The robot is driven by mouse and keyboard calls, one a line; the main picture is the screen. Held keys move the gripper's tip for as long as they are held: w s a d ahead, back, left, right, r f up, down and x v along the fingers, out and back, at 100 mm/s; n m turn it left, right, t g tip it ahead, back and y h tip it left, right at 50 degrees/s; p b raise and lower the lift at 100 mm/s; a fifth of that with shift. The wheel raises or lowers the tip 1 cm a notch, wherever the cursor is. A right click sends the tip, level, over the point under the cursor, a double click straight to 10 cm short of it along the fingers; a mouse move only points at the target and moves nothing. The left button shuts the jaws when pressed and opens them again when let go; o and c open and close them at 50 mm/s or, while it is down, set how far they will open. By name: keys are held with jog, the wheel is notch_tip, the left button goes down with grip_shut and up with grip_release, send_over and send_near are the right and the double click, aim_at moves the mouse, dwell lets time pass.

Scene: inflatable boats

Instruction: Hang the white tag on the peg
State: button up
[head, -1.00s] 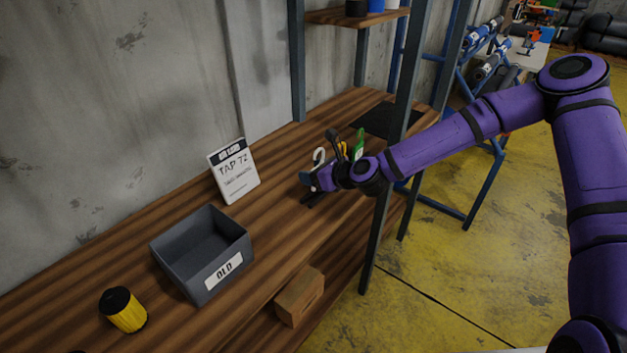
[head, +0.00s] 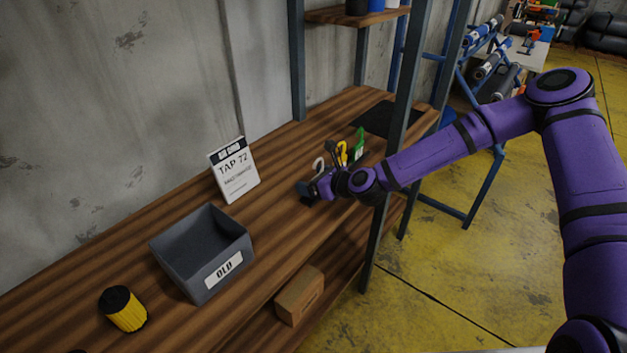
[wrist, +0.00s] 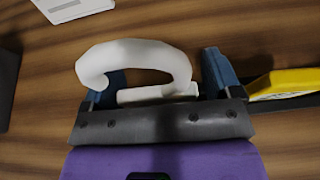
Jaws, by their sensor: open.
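A white hook-shaped piece, which I take for the white tag (wrist: 135,55), curves between the two blue fingers of my gripper (wrist: 163,70) in the wrist view. A short white bar (wrist: 157,95) lies between the finger bases. The jaws are open and stand on either side of the white piece; I cannot tell whether they touch it. In the head view my gripper (head: 308,190) is low over the wooden bench, and the top of the white hook (head: 318,166) shows just behind it. I cannot make out a peg.
Yellow (head: 342,151) and green (head: 359,144) pieces stand just behind my wrist. A grey "OLD" bin (head: 203,255), a TAP 72 sign (head: 235,170) and a yellow-black cylinder (head: 123,309) are on the wooden bench (head: 275,225). A dark shelf post (head: 401,100) rises close to my forearm.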

jog(key=v, duration=1)
jog(key=shift+s+d+r, duration=0.1)
jog(key=shift+d+r, duration=0.05)
jog(key=shift+d, duration=0.25)
